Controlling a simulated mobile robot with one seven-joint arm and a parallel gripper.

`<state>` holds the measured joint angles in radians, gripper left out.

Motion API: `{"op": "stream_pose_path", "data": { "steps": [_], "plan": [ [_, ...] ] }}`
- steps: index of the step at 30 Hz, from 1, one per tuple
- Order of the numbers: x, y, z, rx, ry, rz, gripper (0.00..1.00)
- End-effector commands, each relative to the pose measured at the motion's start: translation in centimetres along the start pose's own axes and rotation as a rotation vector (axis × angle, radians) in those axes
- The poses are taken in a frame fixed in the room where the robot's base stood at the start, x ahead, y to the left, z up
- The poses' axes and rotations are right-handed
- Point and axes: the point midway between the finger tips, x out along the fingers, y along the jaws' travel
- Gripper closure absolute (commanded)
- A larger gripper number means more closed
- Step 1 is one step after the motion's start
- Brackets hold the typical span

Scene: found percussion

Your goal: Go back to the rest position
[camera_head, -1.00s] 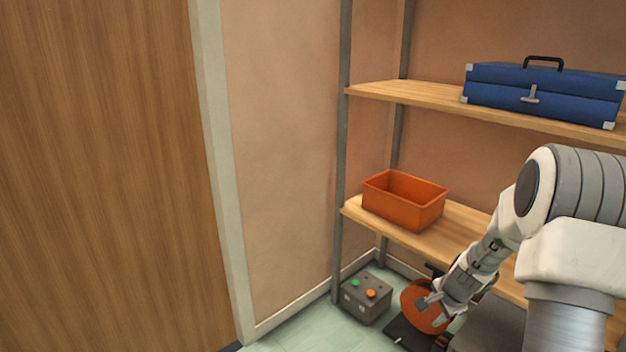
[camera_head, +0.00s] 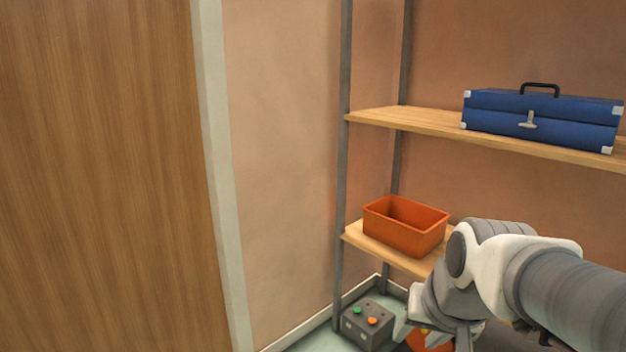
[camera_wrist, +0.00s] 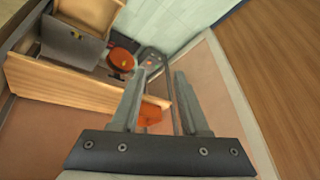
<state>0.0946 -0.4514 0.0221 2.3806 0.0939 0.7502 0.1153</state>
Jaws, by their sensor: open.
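My gripper (camera_wrist: 158,100) is open in the wrist view, with its two grey fingers apart and nothing between them in its grasp. In the head view my arm reaches in from the right, in front of the lower shelf (camera_head: 388,252). The gripper end hangs low, near the grey box with buttons, and its fingers are hard to make out there.
An orange bin (camera_head: 405,228) stands on the lower shelf. A blue case (camera_head: 541,122) lies on the upper shelf (camera_head: 430,122). A grey box with green and orange buttons (camera_head: 366,325) sits on the floor. A wooden door (camera_head: 95,180) fills the left.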

Motion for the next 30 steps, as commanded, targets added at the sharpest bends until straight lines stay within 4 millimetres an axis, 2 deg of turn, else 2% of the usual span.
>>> {"op": "stream_pose_path", "data": {
  "steps": [3, 10, 12, 17, 24, 30],
  "plan": [
    [-2.2, 0.0, 2.5, -0.099, 0.016, 0.004, 0.55],
    [-4.6, 0.7, 6.7, -0.250, 0.033, 0.017, 0.55],
    [-6.7, 0.5, 5.6, -0.252, 0.028, 0.019, 0.55],
    [-9.7, 0.0, 4.1, -0.249, 0.027, 0.019, 0.55],
    [-15.2, -0.8, 1.4, -0.248, 0.027, 0.019, 0.55],
    [-18.2, -1.2, -0.1, -0.247, 0.027, 0.019, 0.55]
  ]
}}
